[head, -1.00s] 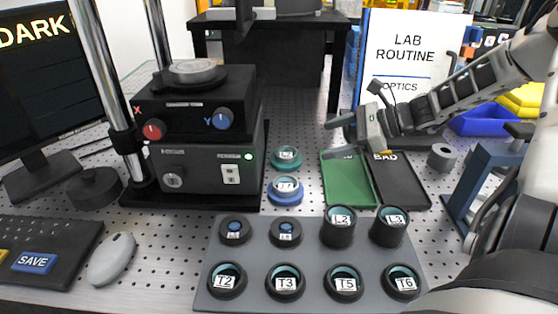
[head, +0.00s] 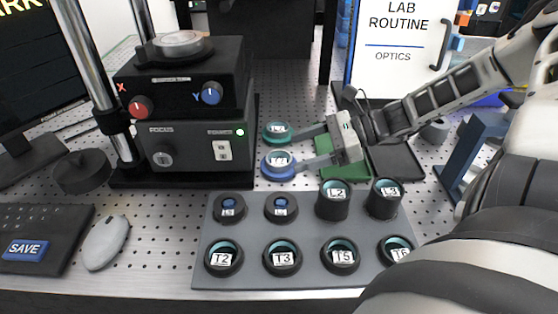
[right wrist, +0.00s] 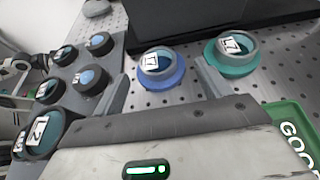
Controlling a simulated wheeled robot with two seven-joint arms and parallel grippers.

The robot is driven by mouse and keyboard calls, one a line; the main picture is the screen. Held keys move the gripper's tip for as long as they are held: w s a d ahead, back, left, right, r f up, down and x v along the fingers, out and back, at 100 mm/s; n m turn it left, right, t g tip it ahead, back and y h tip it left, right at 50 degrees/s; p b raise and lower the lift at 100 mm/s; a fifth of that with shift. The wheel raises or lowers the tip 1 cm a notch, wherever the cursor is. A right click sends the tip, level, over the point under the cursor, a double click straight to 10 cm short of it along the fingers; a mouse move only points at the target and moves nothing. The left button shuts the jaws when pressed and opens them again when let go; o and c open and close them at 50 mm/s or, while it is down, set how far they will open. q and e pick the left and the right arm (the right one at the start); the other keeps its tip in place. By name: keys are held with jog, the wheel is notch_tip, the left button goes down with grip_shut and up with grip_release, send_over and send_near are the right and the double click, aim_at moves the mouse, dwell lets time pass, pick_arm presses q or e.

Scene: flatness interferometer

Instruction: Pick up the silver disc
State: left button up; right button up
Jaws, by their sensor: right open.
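A silver disc (head: 181,42) lies flat on top of the black stage unit (head: 185,85), at the upper left of the head view. My right gripper (head: 298,149) is open and empty, with its fingers pointing left, well to the right of and below the disc. In the right wrist view, a blue ring holder with a labelled lens (right wrist: 161,68) is ahead of the gap between the fingers. A teal ring holder (right wrist: 232,55) is beyond the right finger. The disc does not show there. My left gripper is not in view.
A grey tray (head: 310,205) of labelled dark holders stands in front. Green (head: 343,172) and black (head: 398,160) trays lie under and beside the right gripper. A mouse (head: 105,243) and keyboard (head: 50,215) are at left. A chrome post (head: 85,60) stands left of the stage.

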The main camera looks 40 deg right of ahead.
aim_at(285, 158)
jog(key=b+x, duration=0.1)
jog(key=x, duration=0.2)
jog(key=shift+a+f+b, duration=0.2)
jog(key=shift+a+b, duration=0.1)
jog(key=shift+a, duration=0.1)
jog(key=shift+w+a, duration=0.25)
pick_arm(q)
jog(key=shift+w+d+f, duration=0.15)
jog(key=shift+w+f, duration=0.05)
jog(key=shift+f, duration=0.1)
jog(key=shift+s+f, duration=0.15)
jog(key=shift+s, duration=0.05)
pick_arm(e)
jog(key=c, duration=1.1)
jog(key=shift+r, duration=0.1)
pick_arm(q)
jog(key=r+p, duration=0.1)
jog(key=p, duration=0.1)
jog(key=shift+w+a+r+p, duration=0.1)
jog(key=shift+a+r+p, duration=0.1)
jog(key=shift+p, duration=0.15)
pick_arm(e)
notch_tip(285, 158, up, 10)
